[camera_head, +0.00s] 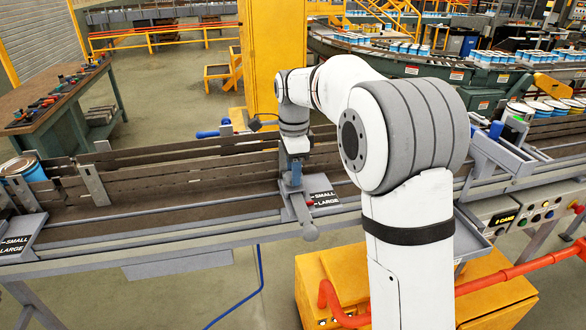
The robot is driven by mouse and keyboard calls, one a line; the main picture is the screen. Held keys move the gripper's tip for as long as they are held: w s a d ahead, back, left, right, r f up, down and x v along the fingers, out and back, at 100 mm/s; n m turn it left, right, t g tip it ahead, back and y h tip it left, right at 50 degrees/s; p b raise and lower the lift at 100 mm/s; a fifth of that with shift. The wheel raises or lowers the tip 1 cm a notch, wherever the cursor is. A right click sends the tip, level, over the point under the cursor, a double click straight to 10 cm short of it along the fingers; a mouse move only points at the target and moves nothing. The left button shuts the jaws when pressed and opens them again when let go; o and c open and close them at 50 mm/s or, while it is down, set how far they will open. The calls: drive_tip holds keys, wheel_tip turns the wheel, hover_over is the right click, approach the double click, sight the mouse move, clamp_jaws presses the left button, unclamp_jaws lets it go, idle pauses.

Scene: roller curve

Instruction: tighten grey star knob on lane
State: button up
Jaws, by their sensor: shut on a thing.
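A grey knob-like end (310,232) sits low in front of the bracket, below and apart from my gripper. Its star shape is too small to make out. A small red part (309,203) shows between them.
Brown guide boards run along the lane. A blue-and-white can (24,168) stands at its left end. A control box (510,217) and red rail (500,276) are at the right. A yellow cabinet (325,285) stands below my arm. A yellow column (272,50) rises behind.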

drive_tip(key=o, duration=0.6)
drive_tip(key=shift+w+r, duration=0.1)
drive_tip(key=shift+r, duration=0.15)
drive_tip(key=o, duration=0.4)
drive_tip(key=shift+f, duration=0.15)
wheel_tip(320, 180, up, 8)
drive_tip(key=shift+f+b, duration=0.1)
drive_tip(key=shift+b, duration=0.55)
